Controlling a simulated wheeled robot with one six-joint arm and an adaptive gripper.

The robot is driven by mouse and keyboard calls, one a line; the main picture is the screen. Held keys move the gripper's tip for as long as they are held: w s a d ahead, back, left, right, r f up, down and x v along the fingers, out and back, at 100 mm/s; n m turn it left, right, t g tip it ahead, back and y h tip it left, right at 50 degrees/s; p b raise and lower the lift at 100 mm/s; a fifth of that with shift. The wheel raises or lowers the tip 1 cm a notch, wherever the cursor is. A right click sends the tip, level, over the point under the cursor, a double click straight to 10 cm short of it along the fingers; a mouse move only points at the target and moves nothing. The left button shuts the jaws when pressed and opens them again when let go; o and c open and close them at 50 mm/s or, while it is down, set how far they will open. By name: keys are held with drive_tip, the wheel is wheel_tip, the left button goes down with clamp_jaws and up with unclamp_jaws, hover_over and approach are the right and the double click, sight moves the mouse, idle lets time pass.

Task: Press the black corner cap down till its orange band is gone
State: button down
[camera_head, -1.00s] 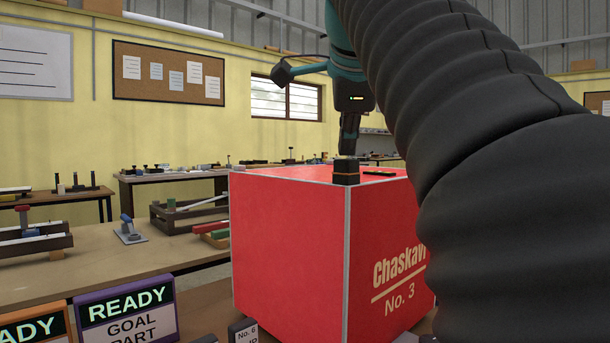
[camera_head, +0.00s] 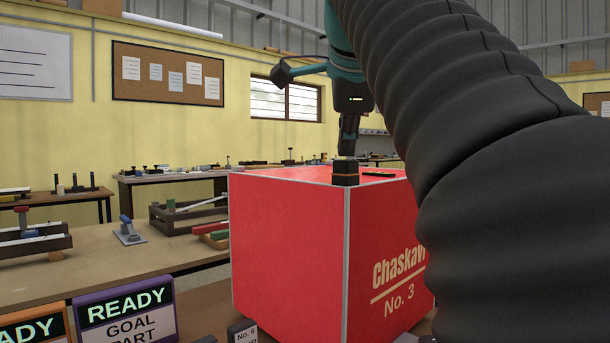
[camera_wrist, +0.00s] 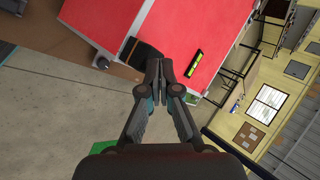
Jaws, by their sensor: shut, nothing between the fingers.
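The black corner cap (camera_head: 345,179) sits on the near top corner of the red lightbox (camera_head: 290,245). In the wrist view my shut fingers (camera_wrist: 158,66) partly cover the black cap (camera_wrist: 141,53) at the box's corner.
A small black level with a yellow-green vial (camera_wrist: 194,63) lies on the box top near the cap. A purple-framed READY sign (camera_head: 128,312) stands in front, left of the box. Benches with tools stand behind. Above the box top is mostly open room.

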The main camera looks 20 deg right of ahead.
sight(347, 161)
drive_tip(key=shift+f, duration=0.2)
drive_tip(key=shift+f+b, duration=0.35)
drive_tip(key=shift+b, duration=0.1)
drive_tip(key=shift+r, duration=0.1)
idle(0.5)
drive_tip(key=shift+r+p, duration=0.95)
drive_tip(key=shift+r, duration=0.5)
drive_tip(key=shift+r, duration=1.95)
